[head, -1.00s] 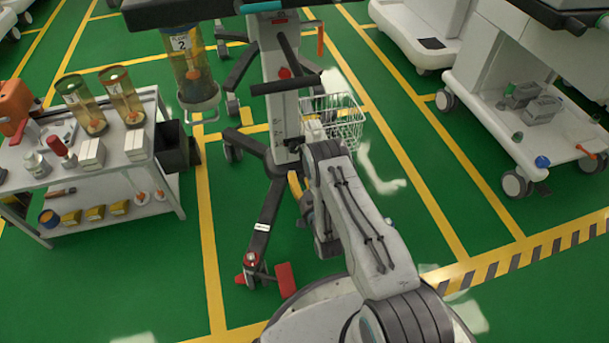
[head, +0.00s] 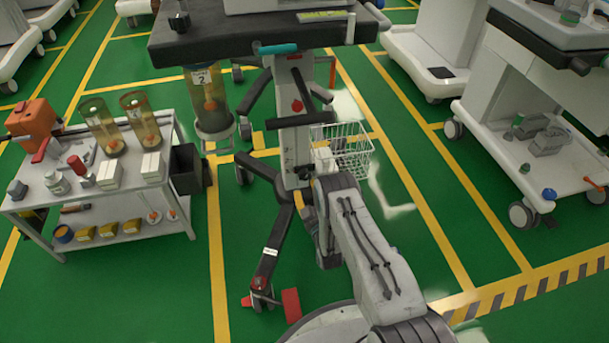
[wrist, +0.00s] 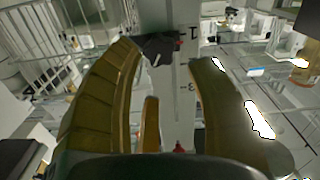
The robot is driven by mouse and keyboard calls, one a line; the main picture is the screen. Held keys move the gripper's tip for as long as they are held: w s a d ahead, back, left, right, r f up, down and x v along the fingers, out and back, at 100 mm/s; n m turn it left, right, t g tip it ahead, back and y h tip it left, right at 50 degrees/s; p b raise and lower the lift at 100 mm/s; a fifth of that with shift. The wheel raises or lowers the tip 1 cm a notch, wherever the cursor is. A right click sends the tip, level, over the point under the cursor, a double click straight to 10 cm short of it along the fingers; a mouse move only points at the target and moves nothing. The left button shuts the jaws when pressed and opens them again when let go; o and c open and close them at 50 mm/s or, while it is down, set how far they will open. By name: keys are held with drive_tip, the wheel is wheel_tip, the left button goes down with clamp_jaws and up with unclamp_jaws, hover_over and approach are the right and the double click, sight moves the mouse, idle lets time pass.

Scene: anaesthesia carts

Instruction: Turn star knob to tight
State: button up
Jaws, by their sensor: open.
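In the wrist view, a dark lobed knob (wrist: 158,48) with a pale line on it sits on the front of a light grey column (wrist: 185,15). It looks like the star knob. My gripper (wrist: 166,60) is open, its two yellow-brown fingers spread either side of the column. The knob is just past the left fingertip, and I cannot tell whether they touch. Nothing is held. A red knob (head: 297,105) shows higher on the column.
A white wire basket (head: 342,150) hangs right of the column. A black foot leg with a red pedal (head: 291,305) reaches forward. A trolley (head: 110,195) with canisters stands left; another cart (head: 510,165) stands right.

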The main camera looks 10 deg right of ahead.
sight(305, 177)
drive_tip(key=w+b, duration=0.3)
drive_tip(key=w, duration=0.2)
drive_tip(key=shift+w+f, duration=0.1)
drive_tip(key=shift+w, duration=0.95)
drive_tip(key=c, duration=0.9)
